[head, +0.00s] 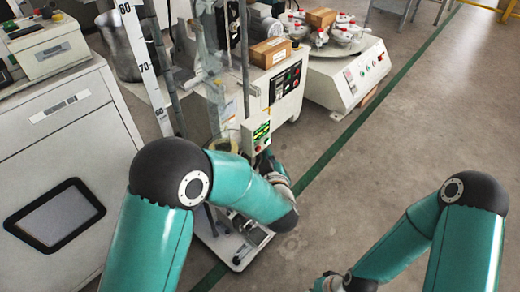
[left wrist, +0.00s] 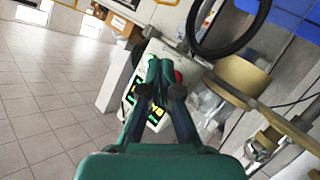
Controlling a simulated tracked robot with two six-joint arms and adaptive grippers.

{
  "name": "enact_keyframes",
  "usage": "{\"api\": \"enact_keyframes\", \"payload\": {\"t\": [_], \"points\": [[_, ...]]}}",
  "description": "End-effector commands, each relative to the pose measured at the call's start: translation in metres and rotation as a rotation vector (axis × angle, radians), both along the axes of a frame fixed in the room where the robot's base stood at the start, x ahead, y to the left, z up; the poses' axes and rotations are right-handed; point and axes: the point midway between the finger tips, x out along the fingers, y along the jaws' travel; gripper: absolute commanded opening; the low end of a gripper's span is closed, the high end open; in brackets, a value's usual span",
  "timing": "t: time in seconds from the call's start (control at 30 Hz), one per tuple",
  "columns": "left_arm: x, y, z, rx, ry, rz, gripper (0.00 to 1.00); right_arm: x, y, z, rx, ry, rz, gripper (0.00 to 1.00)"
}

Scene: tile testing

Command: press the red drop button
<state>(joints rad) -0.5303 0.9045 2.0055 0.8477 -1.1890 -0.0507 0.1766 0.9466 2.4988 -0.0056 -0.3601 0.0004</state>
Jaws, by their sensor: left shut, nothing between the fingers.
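The red drop button (left wrist: 179,76) shows in the left wrist view at the right side of a pale control box (left wrist: 155,122) with green-lit labels, partly behind my fingers. In the head view the left gripper (head: 264,158) is mostly hidden behind my forearm.
A grey cabinet (head: 60,140) stands at the left. A marked ruler column (head: 145,70) rises beside the test machine. A round-table machine (head: 350,72) stands at the back right, and a cardboard box (head: 270,52) sits on a cabinet. The floor (head: 410,130) at the right is clear.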

Motion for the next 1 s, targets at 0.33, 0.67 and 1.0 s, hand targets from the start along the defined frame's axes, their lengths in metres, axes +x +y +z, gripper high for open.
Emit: {"api": "enact_keyframes", "payload": {"t": [0.33, 0.67, 1.0], "points": [[0.0052, 0.0072, 0.0015, 0.0, 0.001, 0.001, 0.0, 0.0, 0.0, -0.0007, 0.0, 0.0, 0.0, 0.0], [0.0053, 0.0077, 0.0016, 0.0, 0.001, 0.001, 0.0, 0.0, 0.0, -0.0008, 0.0, 0.0, 0.0, 0.0], [0.0074, 0.0107, 0.0014, 0.0, -0.001, 0.002, 0.0, 0.0, 0.0, -0.0014, 0.0, 0.0, 0.0, 0.0]]}}
